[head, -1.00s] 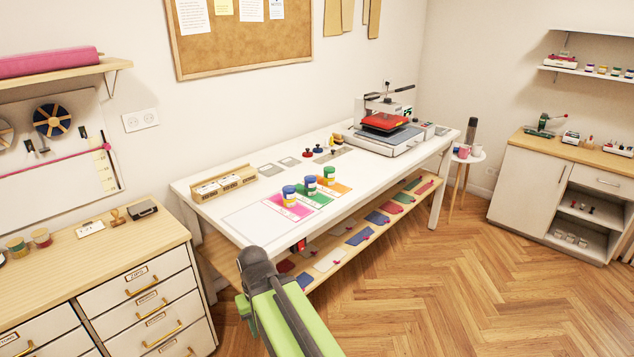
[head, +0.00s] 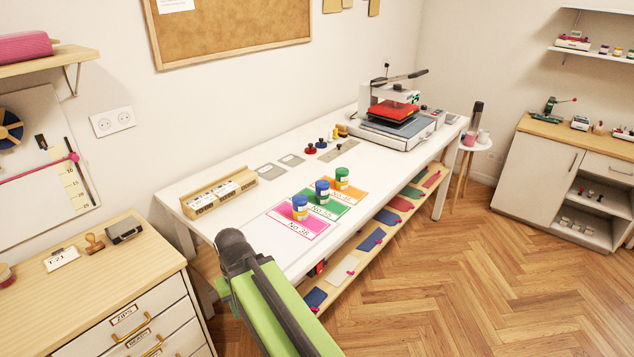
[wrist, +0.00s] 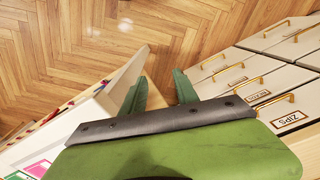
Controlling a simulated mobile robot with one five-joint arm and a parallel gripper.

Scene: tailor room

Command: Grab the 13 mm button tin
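Three small button tins stand upright on coloured cards on the white table. The front tin (head: 300,207), blue and yellow, is on the pink card. The middle tin (head: 322,191), mostly blue, is on the green card. In the head view my arm reaches toward the table's near left corner, short of the tins.
The white table (head: 240,228) carries a wooden tray (head: 218,196) at left and a heat press (head: 395,115) at the far end. A lower shelf (head: 345,280) holds coloured pieces. A drawer cabinet (head: 130,285) stands close on the left. The wood floor (head: 450,270) at right is clear.

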